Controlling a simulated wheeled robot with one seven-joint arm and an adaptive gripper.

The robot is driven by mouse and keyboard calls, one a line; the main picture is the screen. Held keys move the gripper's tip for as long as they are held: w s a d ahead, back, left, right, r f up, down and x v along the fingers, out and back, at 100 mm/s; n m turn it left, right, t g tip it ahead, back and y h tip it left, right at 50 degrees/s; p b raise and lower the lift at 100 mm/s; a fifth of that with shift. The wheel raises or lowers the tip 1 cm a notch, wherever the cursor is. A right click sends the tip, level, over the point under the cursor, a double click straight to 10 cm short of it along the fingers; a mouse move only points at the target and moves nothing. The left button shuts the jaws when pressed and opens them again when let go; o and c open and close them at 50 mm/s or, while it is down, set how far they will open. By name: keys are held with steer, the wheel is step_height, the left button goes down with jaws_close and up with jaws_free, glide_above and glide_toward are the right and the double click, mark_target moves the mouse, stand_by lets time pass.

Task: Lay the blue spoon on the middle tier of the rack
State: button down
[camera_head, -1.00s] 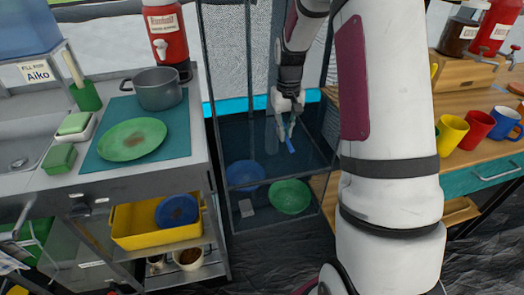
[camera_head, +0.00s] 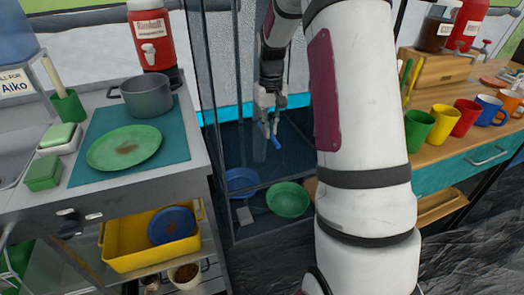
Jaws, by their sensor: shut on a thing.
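The blue spoon (camera_head: 275,133) is held in my gripper (camera_head: 271,116), which is shut on it. The spoon points down at a tilt. Gripper and spoon are over the dark, see-through rack (camera_head: 224,160) in the middle of the view. I cannot tell whether the spoon touches a tier. A blue bowl (camera_head: 241,182) and a green bowl (camera_head: 288,200) show low in the rack, below the gripper. The bare dark area of a tier shows around the spoon. My arm hides the rack's right side.
On the left, a counter holds a green plate (camera_head: 124,147), a grey pot (camera_head: 147,96) and a red dispenser (camera_head: 151,38). A yellow tub (camera_head: 125,250) is on the shelf below. Several mugs, including a yellow one (camera_head: 442,123), stand on the right table (camera_head: 435,165).

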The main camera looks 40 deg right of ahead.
mark_target(269, 158)
step_height(269, 158, down, 9)
steer(key=shift+r+b, duration=0.1)
steer(key=shift+b, duration=1.05)
steer(key=shift+f, duration=0.2)
steer(key=c, duration=1.7)
jaws_free()
